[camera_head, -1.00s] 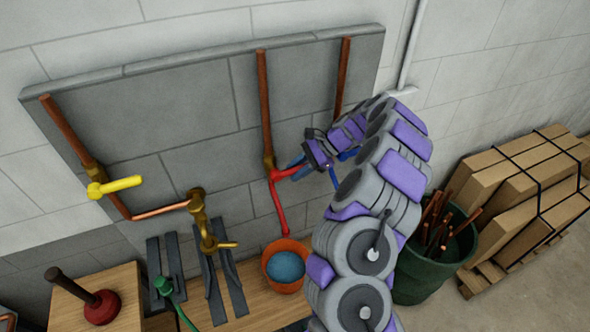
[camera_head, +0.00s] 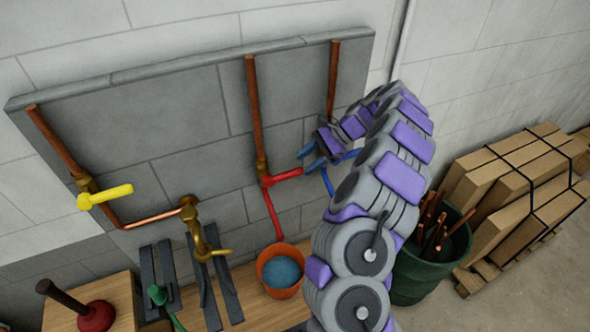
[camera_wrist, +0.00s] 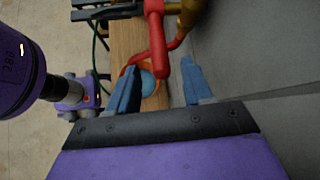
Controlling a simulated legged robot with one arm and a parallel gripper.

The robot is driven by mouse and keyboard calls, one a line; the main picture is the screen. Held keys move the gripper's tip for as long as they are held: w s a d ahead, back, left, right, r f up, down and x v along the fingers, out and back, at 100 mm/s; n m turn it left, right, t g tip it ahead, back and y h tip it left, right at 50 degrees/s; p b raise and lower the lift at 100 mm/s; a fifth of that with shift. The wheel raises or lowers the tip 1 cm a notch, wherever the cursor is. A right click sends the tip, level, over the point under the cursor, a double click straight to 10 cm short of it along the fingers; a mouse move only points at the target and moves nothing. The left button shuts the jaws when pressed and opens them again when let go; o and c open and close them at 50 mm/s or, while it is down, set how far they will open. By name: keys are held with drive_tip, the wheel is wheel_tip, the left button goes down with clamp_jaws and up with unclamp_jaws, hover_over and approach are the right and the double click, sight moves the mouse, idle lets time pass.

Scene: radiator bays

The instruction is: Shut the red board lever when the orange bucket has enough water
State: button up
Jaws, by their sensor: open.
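The red lever (camera_head: 285,176) sticks out to the right from its valve on the middle copper pipe. A red spout (camera_head: 271,212) runs down from that valve toward the orange bucket (camera_head: 264,277). Blue water (camera_head: 282,271) stands inside, below the rim; I cannot make out a stream. My gripper (camera_head: 305,161) is open and empty by the lever's free end. In the wrist view, the red lever (camera_wrist: 158,48) reaches toward me, its end in the gap between my blue fingers (camera_wrist: 161,67). The bucket (camera_wrist: 128,70) shows partly behind them.
A blue lever and spout (camera_head: 327,180) sit close behind my gripper. A yellow lever (camera_head: 105,196) and a brass tap (camera_head: 198,235) are farther left. A plunger (camera_head: 97,315) stands on a wooden box. A green bin (camera_head: 425,275) and strapped boxes (camera_head: 515,185) stand right.

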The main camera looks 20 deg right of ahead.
drive_tip(key=p+v, duration=0.2)
drive_tip(key=v, duration=0.9)
drive_tip(key=shift+d+f, duration=0.35)
drive_tip(key=shift+w+a, duration=0.1)
drive_tip(key=shift+a, duration=0.05)
drive_tip(key=s+a+r+n+g+h+b, duration=0.1)
drive_tip(key=s+a+r+n+g+b, duration=0.2)
drive_tip(key=a, duration=0.7)
drive_tip(key=s+a+r+n+h+b, duration=0.1)
drive_tip(key=s+a+r+n, duration=0.2)
drive_tip(key=a, duration=0.7)
drive_tip(key=s+a+f+n+g+h+b, duration=0.1)
drive_tip(key=s+a+f+n+h+b, duration=0.2)
drive_tip(key=s, duration=0.6)
drive_tip(key=s+a+f+n+h+b, duration=0.1)
drive_tip(key=s+a+f+n+b, duration=0.15)
drive_tip(key=s+a+n, duration=0.5)
drive_tip(key=s+d+f+h+b, duration=0.1)
drive_tip(key=s+d+f, duration=0.1)
drive_tip(key=s+f, duration=0.2)
drive_tip(key=s+d+f+h+b, duration=0.1)
drive_tip(key=s+d+f+h, duration=0.1)
drive_tip(key=s, duration=0.9)
drive_tip(key=shift+d+f+h, duration=0.3)
drive_tip(key=shift+d+f, duration=0.15)
drive_tip(key=shift+f, duration=0.4)
